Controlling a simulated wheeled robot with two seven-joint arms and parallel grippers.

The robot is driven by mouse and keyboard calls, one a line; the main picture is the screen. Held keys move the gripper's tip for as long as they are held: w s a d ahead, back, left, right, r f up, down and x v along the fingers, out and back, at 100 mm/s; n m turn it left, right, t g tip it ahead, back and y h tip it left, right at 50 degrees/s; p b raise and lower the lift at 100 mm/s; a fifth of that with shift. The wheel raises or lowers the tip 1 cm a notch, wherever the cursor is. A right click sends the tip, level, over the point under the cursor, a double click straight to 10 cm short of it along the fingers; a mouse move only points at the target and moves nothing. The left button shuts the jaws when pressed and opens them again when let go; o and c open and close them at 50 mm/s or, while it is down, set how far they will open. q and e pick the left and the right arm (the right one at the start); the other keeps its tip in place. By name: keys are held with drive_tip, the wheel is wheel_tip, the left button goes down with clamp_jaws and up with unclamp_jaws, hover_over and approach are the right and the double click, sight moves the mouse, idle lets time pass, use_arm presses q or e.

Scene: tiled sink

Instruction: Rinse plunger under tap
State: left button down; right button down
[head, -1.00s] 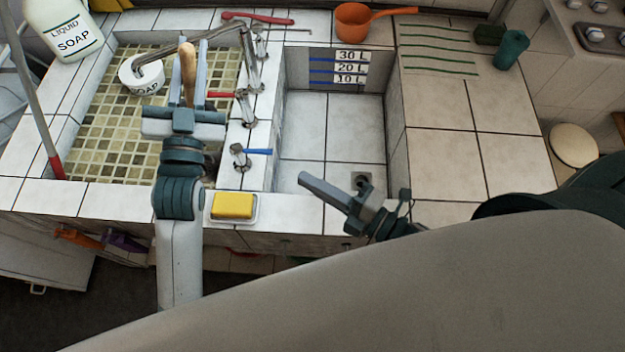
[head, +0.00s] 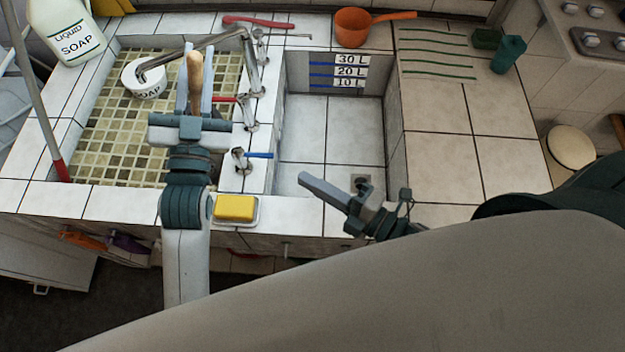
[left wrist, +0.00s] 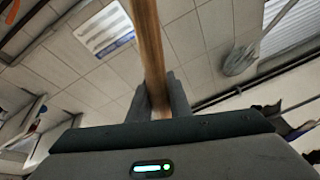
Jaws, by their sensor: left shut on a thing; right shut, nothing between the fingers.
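My left gripper (head: 194,88) is over the left basin, shut on a wooden handle (head: 194,72), which I take to be the plunger's. The handle stands out above the fingers; the rubber cup does not show. No water shows. My right gripper (head: 322,188) is shut and empty near the right basin's front edge.
A soap tub (head: 143,80) is by the spout's end. Red (head: 224,99) and blue (head: 259,155) tap levers stand between the basins. A yellow sponge (head: 235,208) lies in front. The right basin (head: 305,125) looks empty. An orange pan (head: 352,28) stands behind.

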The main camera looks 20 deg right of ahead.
sight(194, 59)
use_arm(q)
drive_tip(key=shift+s+d+r+p, duration=0.35)
drive_tip(key=shift+s+r+p, duration=0.3)
drive_tip(key=shift+s, duration=0.1)
drive_tip(key=shift+s+d+r+p, duration=0.3)
drive_tip(key=shift+s+r+p, duration=0.25)
drive_tip(key=shift+s+r, duration=0.15)
idle(0.5)
